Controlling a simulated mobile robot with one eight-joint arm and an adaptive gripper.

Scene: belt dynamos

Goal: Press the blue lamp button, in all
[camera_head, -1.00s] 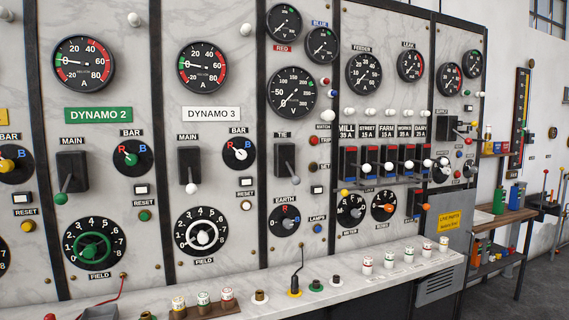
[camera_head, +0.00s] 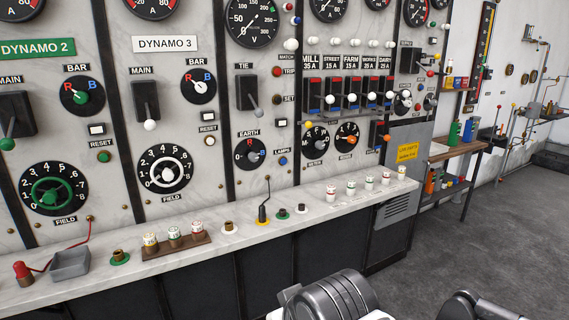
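The small round blue lamp button (camera_head: 283,160) sits on the marble panel just under the LAMPS label (camera_head: 283,142). It is to the right of the EARTH dial (camera_head: 249,153), which has a pointed selector knob. The button is uncovered and nothing touches it. My gripper does not show in this view.
A pale ledge (camera_head: 330,199) runs below the panel. A TIE lever (camera_head: 247,94) sits above the EARTH dial. The floor (camera_head: 470,245) at right is clear.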

